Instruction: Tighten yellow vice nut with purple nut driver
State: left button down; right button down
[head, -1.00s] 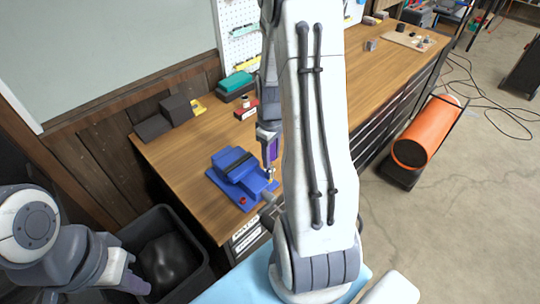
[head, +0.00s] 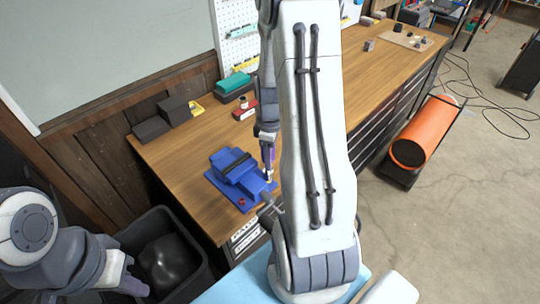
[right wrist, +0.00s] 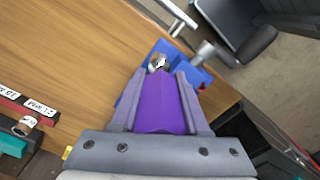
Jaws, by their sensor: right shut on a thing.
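The blue vice (head: 238,170) sits on the near corner of the wooden workbench. My right gripper (head: 268,148) is above the vice's right end and shut on the purple nut driver (head: 272,153). In the right wrist view the driver (right wrist: 160,106) lies between both fingers, its silver tip (right wrist: 157,63) over the vice (right wrist: 190,72). I cannot make out the yellow nut, nor whether the tip touches anything. My left gripper (head: 126,274) is low at the left, near the black bin, away from the vice; I cannot tell whether it is open.
The workbench (head: 190,141) is clear around the vice's far side. Dark blocks (head: 174,108), a teal box (head: 234,83) and a red holder (head: 244,111) stand at the back. A black bin (head: 199,268) is on the floor. An orange cylinder (head: 425,133) stands right of the bench.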

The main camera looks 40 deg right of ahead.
dwell(0.3)
jog(key=shift+f, duration=0.1)
jog(key=shift+f+b, duration=0.75)
jog(key=shift+f, duration=0.25)
jog(key=m, duration=0.5)
jog(key=shift+a+m, duration=0.15)
jog(key=shift+m, duration=0.15)
jog(key=m, duration=0.4)
jog(key=shift+a, duration=0.15)
jog(key=m, duration=0.5)
jog(key=shift+a, duration=0.1)
jog(key=m, duration=0.6)
jog(key=shift+w+a, duration=0.1)
jog(key=shift+w, duration=0.05)
jog(key=shift+r+p, duration=2.95)
jog(key=shift+r, duration=0.3)
